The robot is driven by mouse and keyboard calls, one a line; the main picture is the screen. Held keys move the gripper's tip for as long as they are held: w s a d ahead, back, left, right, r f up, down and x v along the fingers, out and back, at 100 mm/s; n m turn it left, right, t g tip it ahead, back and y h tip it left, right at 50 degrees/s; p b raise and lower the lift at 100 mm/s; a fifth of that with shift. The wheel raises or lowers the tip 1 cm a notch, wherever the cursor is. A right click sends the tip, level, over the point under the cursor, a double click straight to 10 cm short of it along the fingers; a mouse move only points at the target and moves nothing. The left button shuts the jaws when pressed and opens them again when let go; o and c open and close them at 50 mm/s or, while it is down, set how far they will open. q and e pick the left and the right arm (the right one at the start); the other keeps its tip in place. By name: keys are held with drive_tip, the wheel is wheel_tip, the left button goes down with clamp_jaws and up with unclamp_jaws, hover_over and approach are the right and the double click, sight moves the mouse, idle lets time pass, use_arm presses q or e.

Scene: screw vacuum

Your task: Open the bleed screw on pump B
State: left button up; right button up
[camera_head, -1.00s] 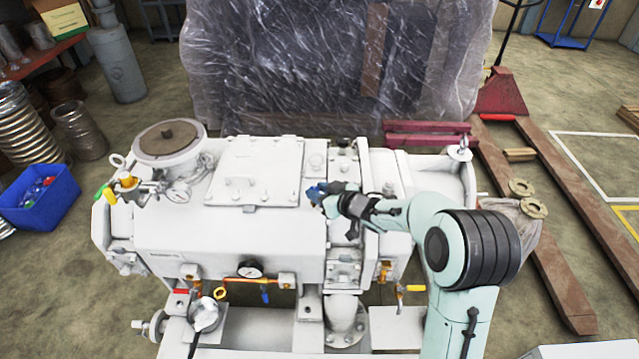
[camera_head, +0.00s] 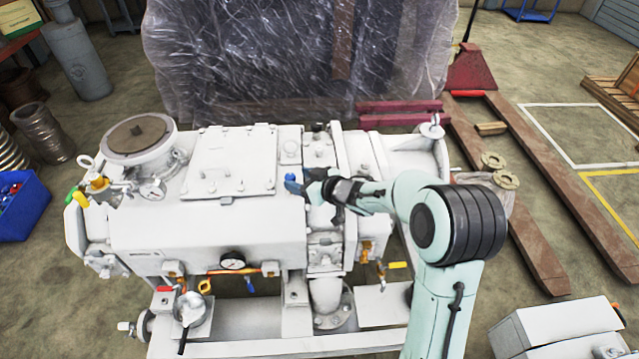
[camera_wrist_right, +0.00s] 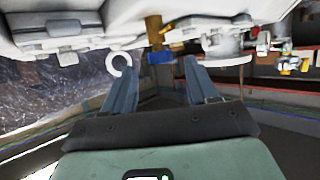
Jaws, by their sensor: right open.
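A large white pump (camera_head: 150,235) fills the left and middle of the head view, with a flat bolted lid (camera_head: 228,165) on top. My right gripper (camera_head: 296,188) reaches left over the pump, just right of this lid. A small blue spot (camera_head: 290,177) shows at its fingertips. In the right wrist view my right gripper (camera_wrist_right: 160,90) is open, its two blue-grey fingers apart. A brass fitting (camera_wrist_right: 154,30) with a blue piece (camera_wrist_right: 160,57) shows between and beyond the tips, and contact is not visible. I cannot tell which part is the bleed screw. My left gripper is not in view.
A lifting eye (camera_wrist_right: 118,60) shows near the left finger in the wrist view. A pressure gauge (camera_head: 233,262) is on the pump's front. A plastic-wrapped load (camera_head: 300,60) stands behind. A blue bin (camera_head: 22,210) is at left, a pallet truck (camera_head: 520,200) at right.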

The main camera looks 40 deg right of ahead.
drive_tip(key=p+v, duration=0.1)
drive_tip(key=v, duration=1)
drive_tip(key=shift+s, duration=0.15)
